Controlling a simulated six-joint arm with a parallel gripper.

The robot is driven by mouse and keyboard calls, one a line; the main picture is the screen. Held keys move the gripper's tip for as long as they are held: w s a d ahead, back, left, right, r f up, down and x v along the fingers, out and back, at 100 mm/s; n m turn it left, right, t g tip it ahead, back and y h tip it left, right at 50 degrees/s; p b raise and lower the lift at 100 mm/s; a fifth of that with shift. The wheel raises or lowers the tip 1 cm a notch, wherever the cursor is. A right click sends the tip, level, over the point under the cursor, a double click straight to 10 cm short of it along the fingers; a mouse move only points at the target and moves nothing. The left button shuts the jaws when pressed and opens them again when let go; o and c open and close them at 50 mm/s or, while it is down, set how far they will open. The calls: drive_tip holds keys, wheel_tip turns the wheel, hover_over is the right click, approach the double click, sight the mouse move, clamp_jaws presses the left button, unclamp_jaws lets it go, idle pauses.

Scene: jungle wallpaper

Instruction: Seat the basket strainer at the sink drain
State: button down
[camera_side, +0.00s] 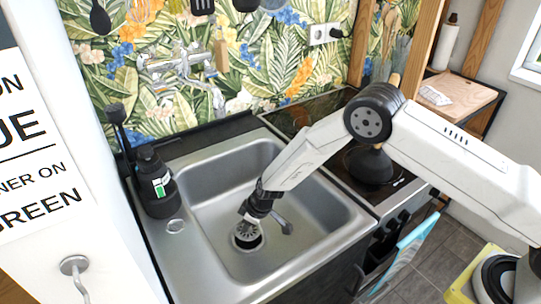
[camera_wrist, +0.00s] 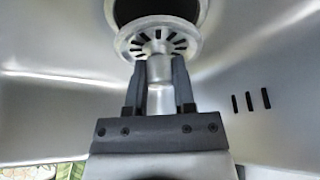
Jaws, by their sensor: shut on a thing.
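The basket strainer (camera_wrist: 158,38) is a round silver metal piece with dark radial slots and a central post. My gripper (camera_wrist: 160,85) is shut on its post in the wrist view. In the side view my gripper (camera_side: 262,208) reaches down into the sink, with the strainer (camera_side: 247,229) just below it. The sink drain (camera_side: 247,238) is a dark round hole in the basin floor, and the strainer is over it. In the wrist view the drain's dark opening (camera_wrist: 155,8) shows past the strainer's far rim. I cannot tell whether strainer and drain touch.
The steel sink basin (camera_side: 215,200) surrounds my gripper with its walls. A black soap bottle (camera_side: 156,185) stands on the left ledge. A wall faucet (camera_side: 180,68) hangs above at the back. A black hob (camera_side: 310,112) lies to the right. Overflow slots (camera_wrist: 252,100) mark the basin wall.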

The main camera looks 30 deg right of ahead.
drive_tip(key=shift+f, duration=0.95)
drive_tip(key=shift+f, duration=0.8)
idle(1.1)
drive_tip(key=shift+c, duration=1.8)
unclamp_jaws()
drive_tip(key=shift+r, duration=0.15)
drive_tip(key=shift+v, duration=3.8)
